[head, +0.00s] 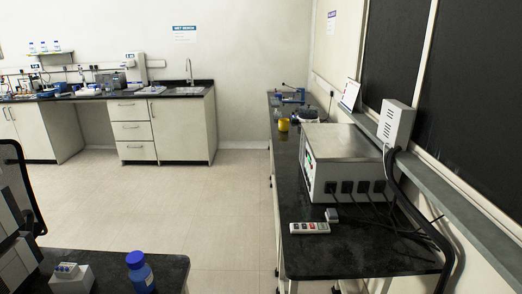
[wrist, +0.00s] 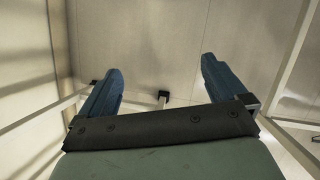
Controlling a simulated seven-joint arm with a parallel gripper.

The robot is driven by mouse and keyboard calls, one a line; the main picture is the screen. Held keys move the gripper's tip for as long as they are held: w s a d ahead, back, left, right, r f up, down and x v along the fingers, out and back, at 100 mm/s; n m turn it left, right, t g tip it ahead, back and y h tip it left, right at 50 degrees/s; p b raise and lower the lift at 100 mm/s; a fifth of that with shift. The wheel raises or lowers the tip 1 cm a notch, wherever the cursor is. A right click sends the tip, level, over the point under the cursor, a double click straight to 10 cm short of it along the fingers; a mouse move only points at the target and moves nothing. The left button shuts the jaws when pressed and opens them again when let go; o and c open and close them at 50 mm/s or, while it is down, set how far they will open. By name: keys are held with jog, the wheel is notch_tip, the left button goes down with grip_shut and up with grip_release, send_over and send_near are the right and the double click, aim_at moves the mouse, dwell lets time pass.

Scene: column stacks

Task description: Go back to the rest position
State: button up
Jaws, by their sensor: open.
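My gripper (wrist: 160,82) shows in the wrist view with its two blue fingers spread wide apart. Nothing is between the fingers. Behind them are a plain pale floor and thin light frame legs. My gripper does not show in the head view, so its place relative to the benches there cannot be told.
In the head view a dark bench (head: 300,262) on the right bears a grey instrument box (head: 345,150) with cables and a remote-like device (head: 309,228). A blue-capped bottle (head: 140,272) stands on the near-left bench. The floor (head: 180,205) between benches is clear.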

jog(key=s+d+f+m+g+y, duration=0.1)
jog(key=s+d+f, duration=0.1)
jog(key=s, duration=0.9)
jog(key=s+d+f+m+g, duration=0.1)
jog(key=s+d, duration=0.4)
jog(key=s, duration=0.6)
notch_tip(320, 180, down, 2)
jog(key=shift+s+f+m+g+y, duration=0.1)
jog(key=shift+s+m+g+y, duration=0.1)
jog(key=shift+m+g+y, duration=0.3)
